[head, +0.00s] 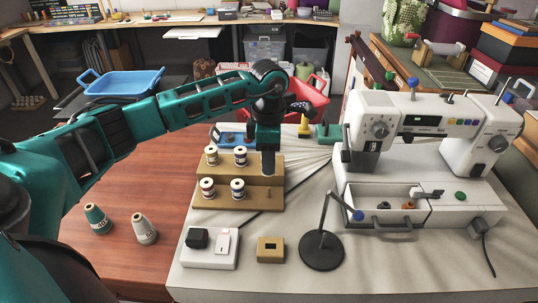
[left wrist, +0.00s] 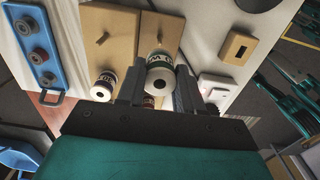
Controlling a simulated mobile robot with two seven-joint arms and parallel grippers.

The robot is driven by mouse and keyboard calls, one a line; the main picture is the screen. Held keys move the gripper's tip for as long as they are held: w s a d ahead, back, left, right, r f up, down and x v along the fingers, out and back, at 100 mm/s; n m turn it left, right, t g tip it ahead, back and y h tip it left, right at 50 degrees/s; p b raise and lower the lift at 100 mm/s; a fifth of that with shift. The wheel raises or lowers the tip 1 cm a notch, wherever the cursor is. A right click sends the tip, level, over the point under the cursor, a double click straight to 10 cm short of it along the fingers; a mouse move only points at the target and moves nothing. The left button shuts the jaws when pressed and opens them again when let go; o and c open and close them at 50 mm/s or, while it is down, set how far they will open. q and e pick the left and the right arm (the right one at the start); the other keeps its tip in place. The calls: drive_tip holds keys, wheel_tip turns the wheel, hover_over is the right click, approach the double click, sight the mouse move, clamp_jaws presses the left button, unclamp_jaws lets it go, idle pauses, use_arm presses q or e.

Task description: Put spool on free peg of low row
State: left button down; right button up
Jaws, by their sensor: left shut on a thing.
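My left gripper (head: 268,168) points down over the rack's right part. The head view hides this spool behind the fingers. A bare peg (left wrist: 102,38) shows on the high row. My right gripper is not in view.
A white sewing machine (head: 430,150) stands to the right. Two thread cones, one grey (head: 144,229), stand at left. A blue tray (head: 230,136) lies behind.

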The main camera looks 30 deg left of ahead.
use_arm(q)
wheel_tip(320, 180, down, 4)
drive_tip(key=shift+r+b, duration=0.15)
drive_tip(key=shift+b, duration=1)
drive_tip(key=shift+f, duration=0.35)
drive_tip(key=shift+f+b, duration=0.35)
drive_tip(key=shift+b, duration=0.15)
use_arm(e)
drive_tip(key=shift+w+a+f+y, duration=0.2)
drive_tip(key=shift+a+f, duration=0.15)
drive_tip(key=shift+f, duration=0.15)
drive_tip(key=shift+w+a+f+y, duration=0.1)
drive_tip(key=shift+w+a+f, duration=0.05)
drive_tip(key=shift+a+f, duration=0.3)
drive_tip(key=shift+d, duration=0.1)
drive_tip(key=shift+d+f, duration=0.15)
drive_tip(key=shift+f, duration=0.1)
use_arm(q)
drive_tip(key=shift+f+b, duration=1.45)
drive_tip(key=shift+f, duration=0.55)
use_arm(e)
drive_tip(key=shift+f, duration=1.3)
use_arm(q)
drive_tip(key=c, duration=0.7)
unclamp_jaws()
drive_tip(key=shift+o, duration=0.2)
